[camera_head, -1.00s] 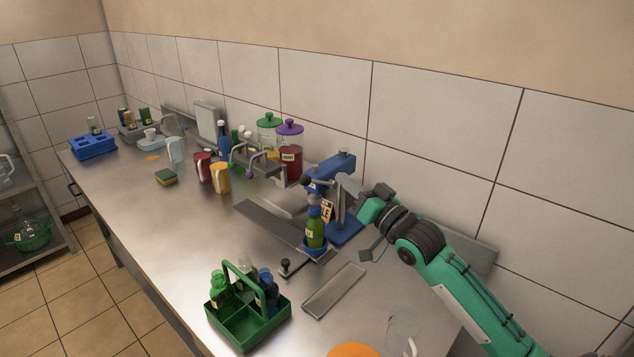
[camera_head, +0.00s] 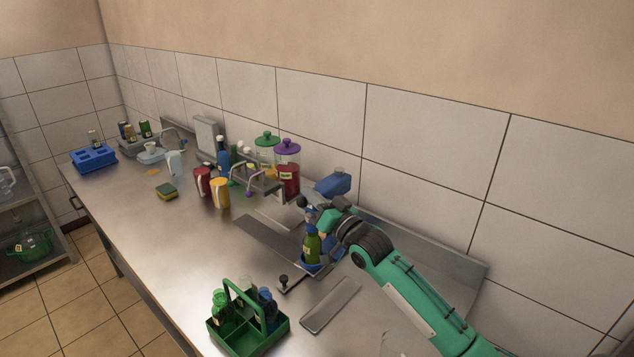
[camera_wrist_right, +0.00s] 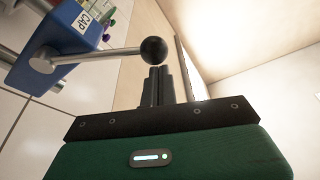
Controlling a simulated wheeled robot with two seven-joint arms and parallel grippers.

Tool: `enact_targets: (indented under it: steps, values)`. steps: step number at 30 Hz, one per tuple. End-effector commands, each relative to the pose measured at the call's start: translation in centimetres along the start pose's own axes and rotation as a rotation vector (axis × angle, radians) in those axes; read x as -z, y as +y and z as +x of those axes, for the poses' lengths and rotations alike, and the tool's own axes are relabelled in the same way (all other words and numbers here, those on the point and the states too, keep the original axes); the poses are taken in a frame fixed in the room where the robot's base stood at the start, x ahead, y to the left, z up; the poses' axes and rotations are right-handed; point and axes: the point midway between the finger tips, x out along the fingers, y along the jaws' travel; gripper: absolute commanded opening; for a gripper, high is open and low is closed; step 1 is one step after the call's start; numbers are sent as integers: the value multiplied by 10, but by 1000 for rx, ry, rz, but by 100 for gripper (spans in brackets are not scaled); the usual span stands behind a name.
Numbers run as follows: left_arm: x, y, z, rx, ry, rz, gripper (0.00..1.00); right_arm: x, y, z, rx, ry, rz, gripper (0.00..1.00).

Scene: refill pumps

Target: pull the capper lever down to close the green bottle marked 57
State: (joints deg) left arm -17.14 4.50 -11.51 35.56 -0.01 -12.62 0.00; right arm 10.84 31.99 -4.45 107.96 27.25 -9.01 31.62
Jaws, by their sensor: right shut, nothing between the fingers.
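The green bottle (camera_head: 313,248) stands upright in the blue base of the capper; its number is too small to read. The capper's blue head (camera_head: 333,186) is above and behind it and shows a CAP label in the right wrist view (camera_wrist_right: 62,44). The lever (camera_wrist_right: 100,53) sticks out from the head and ends in a black ball knob (camera_wrist_right: 154,50). My right gripper (camera_head: 309,211) is shut and empty beside the lever end. Its closed fingertips (camera_wrist_right: 158,72) are close to the knob; I cannot tell whether they touch. My left gripper is not in view.
A green carrier (camera_head: 248,335) with bottles stands in front of the capper, next to a shallow grey tray (camera_head: 330,306). A red cup (camera_head: 203,182), an orange cup (camera_head: 220,193) and lidded jars (camera_head: 287,178) stand farther back.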

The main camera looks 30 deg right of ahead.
Motion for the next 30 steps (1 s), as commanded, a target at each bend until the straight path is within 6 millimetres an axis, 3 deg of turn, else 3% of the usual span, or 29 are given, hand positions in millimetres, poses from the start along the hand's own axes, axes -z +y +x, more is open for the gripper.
enact_targets:
  steps: [14, 30]
  values:
    - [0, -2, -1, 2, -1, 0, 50, -5, 0, -2, 1, 1, -2, 0]
    - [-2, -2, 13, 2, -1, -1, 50, -19, -2, -6, 30, 0, -102, 0]
